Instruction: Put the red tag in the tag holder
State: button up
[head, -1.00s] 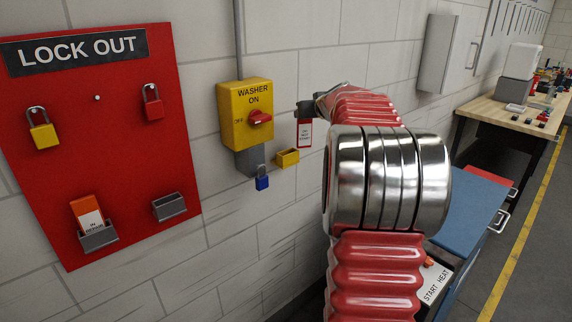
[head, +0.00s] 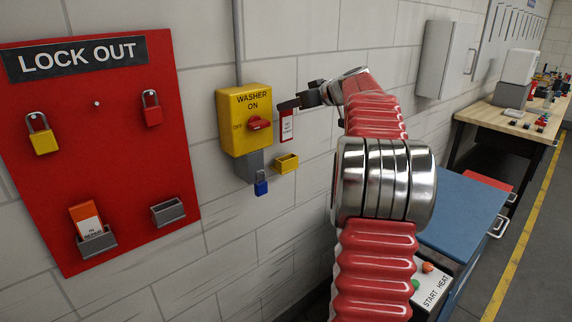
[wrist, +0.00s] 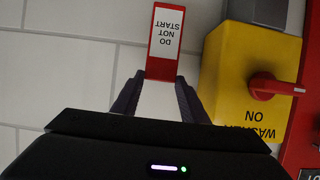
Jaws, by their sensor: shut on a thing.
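The red tag (head: 287,126) has a white label and hangs from my gripper (head: 300,101), which is shut on its end. In the wrist view the tag (wrist: 165,45) sticks out between the two fingertips (wrist: 159,83), its "DO NOT START" label upside down. A small yellow open-topped holder (head: 286,164) is fixed to the wall beside the yellow washer switch box (head: 240,140). In the head view the tag is above this holder, with a gap between them. The holder is not visible in the wrist view.
The switch box with its red knob (head: 260,123) is close to the tag's left in the head view. A blue padlock (head: 261,184) hangs below it. The red lock out board (head: 120,140) carries padlocks, an empty grey holder (head: 168,212) and one holding an orange tag (head: 87,220).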

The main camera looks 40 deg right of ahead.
jog(key=shift+f, duration=3.2)
jog(key=shift+f, duration=1.75)
jog(key=o, duration=1.3)
send_near(288, 135)
jog(key=v, duration=0.4)
jog(key=shift+s+a+r, duration=0.1)
jog(key=shift+s+r, duration=0.1)
jog(key=shift+r, duration=0.05)
